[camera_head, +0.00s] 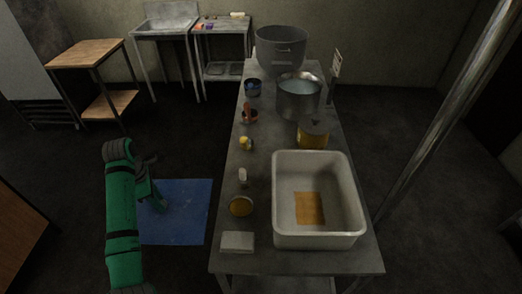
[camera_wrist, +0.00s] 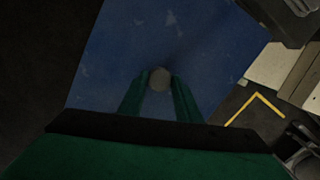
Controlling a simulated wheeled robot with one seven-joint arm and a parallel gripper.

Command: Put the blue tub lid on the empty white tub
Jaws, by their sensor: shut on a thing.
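The blue tub lid (camera_head: 185,225) is a large flat blue panel left of the table, over the dark floor. My gripper (camera_head: 160,204) is above it, its fingers shut on the lid's round grey knob. The wrist view shows the knob between the green fingertips (camera_wrist: 160,80), with the lid (camera_wrist: 200,40) spreading beyond them. The lid looks roughly level in the head view. The white tub (camera_head: 284,170) stands uncovered at the near right of the table, apart from the lid. A flat orange-brown rectangle (camera_head: 310,208) shows on its bottom.
The table (camera_head: 285,262) also holds a white block (camera_head: 238,242), a round yellow-topped dish (camera_head: 241,206), a yellow pot (camera_head: 313,136) and metal pots (camera_head: 298,97) farther back. A metal pole (camera_head: 440,120) rises at the right. Floor left of the table is mostly open.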

